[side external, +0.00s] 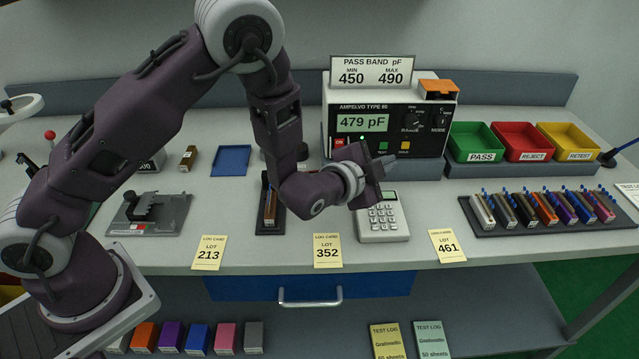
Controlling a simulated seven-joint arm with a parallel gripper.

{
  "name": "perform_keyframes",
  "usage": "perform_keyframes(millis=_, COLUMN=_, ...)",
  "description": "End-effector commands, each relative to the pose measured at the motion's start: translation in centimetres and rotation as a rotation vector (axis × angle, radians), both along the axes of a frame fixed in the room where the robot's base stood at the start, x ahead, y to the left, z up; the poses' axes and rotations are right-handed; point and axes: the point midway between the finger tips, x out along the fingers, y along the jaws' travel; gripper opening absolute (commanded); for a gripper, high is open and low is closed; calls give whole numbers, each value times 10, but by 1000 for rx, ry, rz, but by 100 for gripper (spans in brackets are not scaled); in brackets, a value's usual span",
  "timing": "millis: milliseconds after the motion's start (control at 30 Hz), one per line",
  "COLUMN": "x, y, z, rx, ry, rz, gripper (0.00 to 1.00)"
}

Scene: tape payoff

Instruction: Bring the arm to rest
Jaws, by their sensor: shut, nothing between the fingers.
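My gripper (386,164) is at the end of my purple arm, above the bench and in front of the meter. Its fingers are small in this view and point to the right; they are shut with nothing between them. It hangs over the upper part of the grey calculator (383,222), apart from the meter (372,123) as far as I can see. The meter reads 479 pF. A sign (372,72) on top gives a pass band of 450 to 490. My wrist hides part of the meter's base and the bench behind it.
Green PASS (480,157), red REJECT (524,156) and yellow RETEST (572,155) trays stand at the back right. A rack (540,227) of several coloured pieces lies before them. Lot cards 213 (209,253), 352 (327,250) and 461 (447,246) line the front edge.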

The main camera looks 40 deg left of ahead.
Motion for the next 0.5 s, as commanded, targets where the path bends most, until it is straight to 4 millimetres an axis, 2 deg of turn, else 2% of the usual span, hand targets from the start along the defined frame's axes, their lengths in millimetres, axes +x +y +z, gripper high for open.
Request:
perform_keyframes(millis=33, x=-1, y=8, z=24, rx=-79, ry=33, rz=30, gripper=0)
perform_keyframes(millis=67, x=-5, y=12, z=38, rx=-140, ry=69, rz=50, gripper=0)
perform_keyframes(millis=133, x=-23, y=24, z=71, rx=-287, ry=165, rz=95, gripper=0)
perform_keyframes(millis=167, x=-35, y=28, z=85, rx=-345, ry=207, rz=111, gripper=0)
perform_keyframes(millis=233, x=-70, y=39, z=116, rx=-468, ry=305, rz=150, gripper=0)
perform_keyframes(millis=267, x=-89, y=44, z=128, rx=-514, ry=346, rz=167, gripper=0)
perform_keyframes(millis=367, x=-163, y=59, z=159, rx=-633, ry=476, rz=237, gripper=0)
perform_keyframes(millis=400, x=-196, y=66, z=166, rx=-664, ry=524, rz=273, gripper=0)
perform_keyframes(millis=500, x=-275, y=82, z=171, rx=-710, ry=618, rz=378, gripper=0)
